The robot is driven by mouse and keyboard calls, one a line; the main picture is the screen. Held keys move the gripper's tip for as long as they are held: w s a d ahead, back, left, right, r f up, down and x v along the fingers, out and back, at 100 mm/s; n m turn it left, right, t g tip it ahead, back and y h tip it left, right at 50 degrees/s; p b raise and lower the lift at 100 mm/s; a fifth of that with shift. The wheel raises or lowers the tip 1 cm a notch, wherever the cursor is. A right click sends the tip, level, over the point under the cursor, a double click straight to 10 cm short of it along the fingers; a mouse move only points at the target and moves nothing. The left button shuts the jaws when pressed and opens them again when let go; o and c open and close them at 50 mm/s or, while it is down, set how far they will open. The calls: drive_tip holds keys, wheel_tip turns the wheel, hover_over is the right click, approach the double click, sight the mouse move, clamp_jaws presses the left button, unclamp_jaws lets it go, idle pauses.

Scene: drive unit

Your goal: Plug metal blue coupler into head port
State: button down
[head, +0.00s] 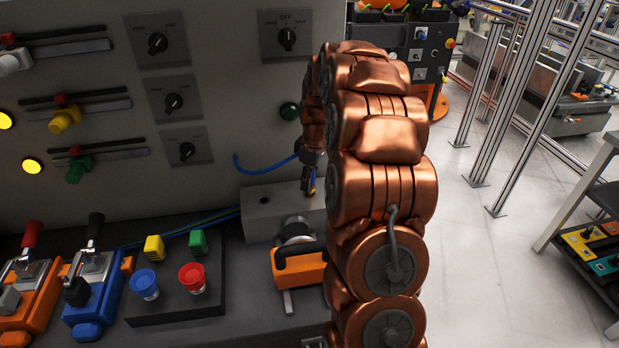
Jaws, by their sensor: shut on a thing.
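My gripper (311,180) is in the head view just left of my copper-coloured arm, above the right part of a grey metal block (258,212). It is shut and points down. A blue cable (265,167) curves from the panel side up to the gripper. The blue coupler (312,186) shows only as a small blue bit between the fingers; most of it is hidden. The block has a dark round hole (265,200) in its top, left of the gripper. The block's right end is behind my arm, so I cannot tell whether the coupler touches it.
An orange clamp unit (298,268) with a black handle stands in front of the block. A dark button box (178,300) and two toggle clamps, blue (95,290) and orange (30,295), are to the left. The grey panel (225,60) with knobs and sliders rises behind.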

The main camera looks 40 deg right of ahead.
drive_tip(key=shift+f+b, duration=0.3)
drive_tip(key=shift+f, duration=0.35)
drive_tip(key=shift+f, duration=0.3)
drive_tip(key=c, duration=0.7)
unclamp_jaws()
drive_tip(key=shift+o, duration=0.2)
drive_tip(key=r, duration=0.4)
drive_tip(key=s+r, duration=0.1)
drive_tip(key=r, duration=0.7)
drive_tip(key=shift+s+d, duration=0.15)
drive_tip(key=shift+d, duration=0.2)
